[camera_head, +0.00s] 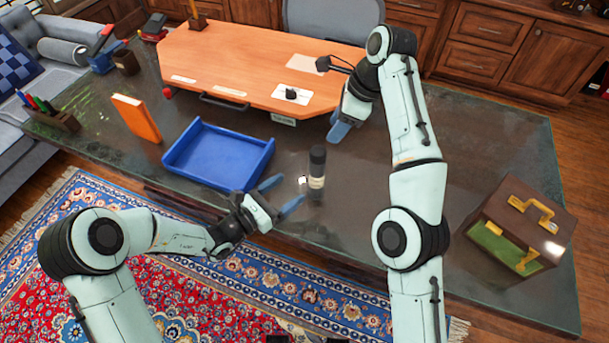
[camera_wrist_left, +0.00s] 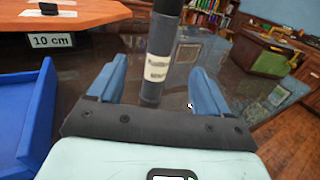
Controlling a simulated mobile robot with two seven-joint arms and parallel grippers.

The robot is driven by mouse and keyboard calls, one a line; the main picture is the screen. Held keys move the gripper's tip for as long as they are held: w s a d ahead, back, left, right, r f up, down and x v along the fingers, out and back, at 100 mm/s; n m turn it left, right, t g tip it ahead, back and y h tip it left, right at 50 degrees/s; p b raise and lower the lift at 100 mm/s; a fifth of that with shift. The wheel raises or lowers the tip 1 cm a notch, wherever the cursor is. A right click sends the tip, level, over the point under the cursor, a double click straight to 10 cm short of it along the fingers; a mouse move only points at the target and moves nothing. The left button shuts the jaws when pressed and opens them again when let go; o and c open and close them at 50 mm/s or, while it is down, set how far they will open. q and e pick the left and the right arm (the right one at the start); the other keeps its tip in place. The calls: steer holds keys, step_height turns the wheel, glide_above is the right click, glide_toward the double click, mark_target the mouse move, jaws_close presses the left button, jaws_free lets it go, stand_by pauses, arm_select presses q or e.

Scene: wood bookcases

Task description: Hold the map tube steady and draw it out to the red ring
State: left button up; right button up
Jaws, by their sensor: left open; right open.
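The map tube (camera_head: 317,165) is a dark upright cylinder with a pale label, standing on the dark desk right of the blue tray. It also shows in the left wrist view (camera_wrist_left: 151,90), lined up between the two fingers. No red ring is visible on it. My left gripper (camera_head: 281,194) is open, with its blue fingers pointing at the tube's lower part from the left, just short of it. My right gripper (camera_head: 341,130) is open and empty above the desk, behind and slightly right of the tube; its fingers overlap in this view.
A blue tray (camera_head: 219,178) stands left of the tube. An orange raised board (camera_head: 245,60) with a "10 cm" tag (camera_wrist_left: 52,41) lies behind. A brown and green case (camera_head: 520,215) is at the far right. An orange book (camera_head: 137,117) and pen holder (camera_head: 50,118) are left.

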mark_target(311, 173)
arm_select(q)
steer(key=x, duration=1.1)
steer(key=shift+f, duration=0.1)
